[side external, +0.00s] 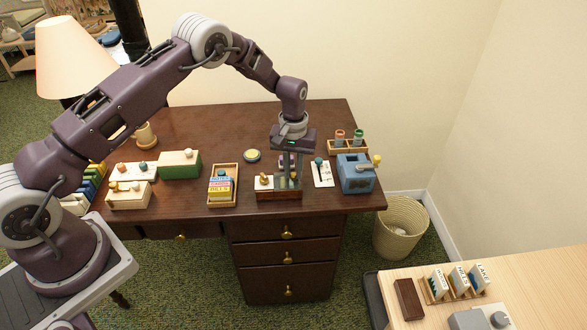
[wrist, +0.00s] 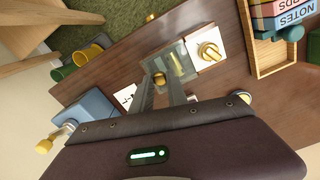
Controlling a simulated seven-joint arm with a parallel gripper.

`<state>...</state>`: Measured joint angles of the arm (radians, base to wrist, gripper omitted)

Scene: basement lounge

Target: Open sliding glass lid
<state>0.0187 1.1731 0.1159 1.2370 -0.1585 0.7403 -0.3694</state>
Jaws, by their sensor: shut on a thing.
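A small dark wooden box (side external: 280,195) stands near the desk's front edge, under my gripper (side external: 290,181). Its left part has a white top with a brass ring (side external: 264,181); this white square (wrist: 197,61) also shows in the wrist view. Beside it in the wrist view is a glass lid (wrist: 183,48), with a yellowish object seen through it. A round brass knob (wrist: 159,78) sits between the tips of my gripper (wrist: 160,84), which is shut on it. The fingers partly hide the box in the side view.
A tray of coloured cards (side external: 223,196) stands left of the box. On the right are a white card (side external: 322,175), a blue device with a crank (side external: 356,178) and a tube rack (side external: 346,149). A yellow-topped round tin (side external: 252,155) lies behind. The desk's back middle is clear.

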